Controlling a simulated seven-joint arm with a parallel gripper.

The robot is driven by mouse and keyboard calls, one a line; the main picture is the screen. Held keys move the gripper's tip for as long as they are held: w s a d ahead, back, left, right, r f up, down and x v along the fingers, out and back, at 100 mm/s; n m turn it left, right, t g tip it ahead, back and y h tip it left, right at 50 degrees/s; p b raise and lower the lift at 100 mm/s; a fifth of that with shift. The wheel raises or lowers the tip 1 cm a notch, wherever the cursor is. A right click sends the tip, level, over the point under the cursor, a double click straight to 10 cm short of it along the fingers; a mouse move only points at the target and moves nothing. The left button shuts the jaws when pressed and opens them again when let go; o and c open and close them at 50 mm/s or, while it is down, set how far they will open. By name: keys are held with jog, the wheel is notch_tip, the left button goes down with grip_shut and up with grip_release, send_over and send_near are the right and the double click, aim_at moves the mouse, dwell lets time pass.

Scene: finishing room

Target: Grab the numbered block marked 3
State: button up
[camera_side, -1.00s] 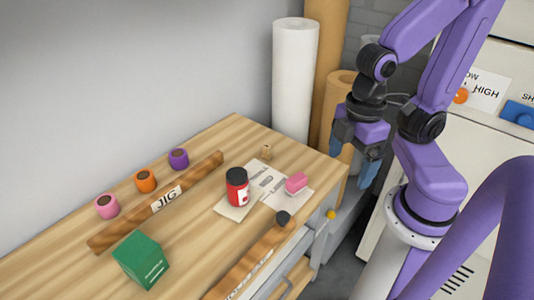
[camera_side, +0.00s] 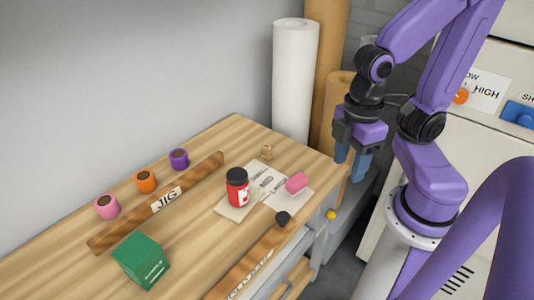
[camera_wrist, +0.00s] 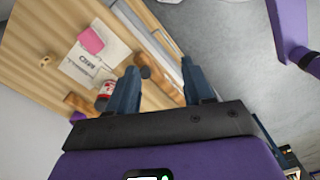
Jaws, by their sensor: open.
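A small wooden block (camera_side: 267,152) with a dark mark stands near the back right of the bench; it also seems to show at the left of the wrist view (camera_wrist: 45,61). Its mark is too small to read. A pink block (camera_side: 297,182) lies on the papers, and it shows in the wrist view (camera_wrist: 91,40). I see no legible 3 on any block. My gripper (camera_side: 351,160) is open and empty, pointing down off the bench's right end, to the right of both blocks. Its two blue fingers are apart in the wrist view (camera_wrist: 158,68).
On the bench (camera_side: 75,268) are a red jar (camera_side: 237,187), a green box (camera_side: 140,260), a JIG bar (camera_side: 200,178), another wooden bar (camera_side: 235,268) and pink, orange and purple cups. A white roll (camera_side: 294,80) stands behind. Bench around the small block is clear.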

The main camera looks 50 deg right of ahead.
jog(key=w+f+m+t+y, duration=0.1)
jog(key=w+f+m+y, duration=0.4)
jog(key=w+m, duration=0.7)
jog(key=w+f+m+t+y, duration=0.1)
jog(key=w+f+m+y, duration=0.5)
jog(key=m, duration=1)
jog(key=m+t+h, duration=0.9)
jog(key=m+t, duration=0.2)
jog(key=m, duration=0.7)
send_near(264, 150)
jog(key=s, duration=0.1)
jog(key=s+d+r, duration=0.1)
jog(key=s, duration=0.1)
jog(key=s+d, duration=0.1)
jog(key=s, duration=0.1)
jog(key=shift+s+r, duration=0.1)
jog(key=shift+r, duration=0.05)
jog(key=x, duration=1.2)
jog(key=shift+r, duration=0.1)
jog(key=shift+r+x, duration=0.2)
jog(key=shift+x, duration=2.5)
grip_shut()
